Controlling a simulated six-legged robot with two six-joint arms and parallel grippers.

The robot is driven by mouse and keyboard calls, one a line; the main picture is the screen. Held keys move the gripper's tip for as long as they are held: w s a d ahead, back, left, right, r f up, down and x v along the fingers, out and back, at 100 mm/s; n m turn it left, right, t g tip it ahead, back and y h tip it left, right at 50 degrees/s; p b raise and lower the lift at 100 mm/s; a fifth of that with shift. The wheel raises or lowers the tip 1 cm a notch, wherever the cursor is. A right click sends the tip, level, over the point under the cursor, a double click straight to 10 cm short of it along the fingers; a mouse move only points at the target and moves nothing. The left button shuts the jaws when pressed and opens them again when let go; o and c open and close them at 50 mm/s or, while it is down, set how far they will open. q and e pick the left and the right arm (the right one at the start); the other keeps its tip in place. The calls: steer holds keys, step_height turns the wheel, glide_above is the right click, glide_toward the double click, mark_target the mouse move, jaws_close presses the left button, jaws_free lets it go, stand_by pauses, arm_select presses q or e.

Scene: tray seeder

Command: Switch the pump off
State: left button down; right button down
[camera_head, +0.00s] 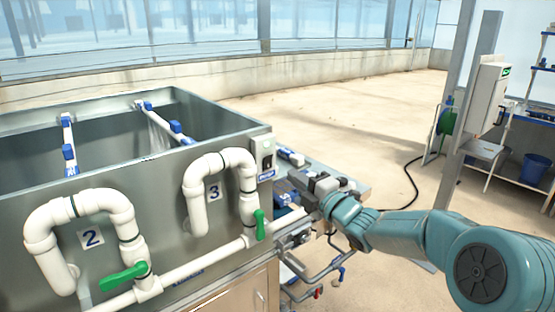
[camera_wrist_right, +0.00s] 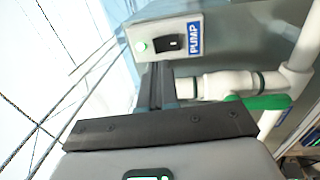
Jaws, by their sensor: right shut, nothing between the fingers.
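The pump switch box (camera_head: 263,150) is a small pale box at the top right corner of the grey tank's front. In the right wrist view, the switch box (camera_wrist_right: 188,32) carries a black rocker switch (camera_wrist_right: 171,43), a round green lamp or button (camera_wrist_right: 142,46) and a blue PUMP label (camera_wrist_right: 194,38). My right gripper (camera_head: 287,190) is to the right of and below the box, near the pipe end. In the right wrist view, its narrow dark fingers (camera_wrist_right: 155,72) are shut and empty, pointing toward the box's lower edge. Whether they touch it is unclear. My left gripper is out of view.
White pipes (camera_head: 222,160) with green valve handles (camera_head: 259,224) run along the tank front (camera_head: 165,185), close below the box. Blue-and-white fittings lie beside my right gripper. A post with a cabinet (camera_head: 486,98) stands at right. The floor behind is clear.

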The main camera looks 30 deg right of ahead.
mark_target(270, 158)
steer(key=w, duration=0.2)
steer(key=w+p, duration=0.1)
steer(key=w, duration=0.1)
steer(key=w+r+p, duration=0.1)
steer(key=w, duration=0.1)
steer(key=shift+w+a, duration=0.2)
steer(key=shift+a, duration=0.1)
steer(key=shift+w+p, duration=0.35)
steer(key=shift+w, duration=0.25)
steer(key=shift+w+f+b, duration=0.1)
steer(key=shift+w+b, duration=0.1)
steer(key=shift+b, duration=0.55)
steer(key=shift+s+r+p, duration=0.1)
steer(key=shift+r+p, duration=0.15)
steer(key=shift+p, duration=0.1)
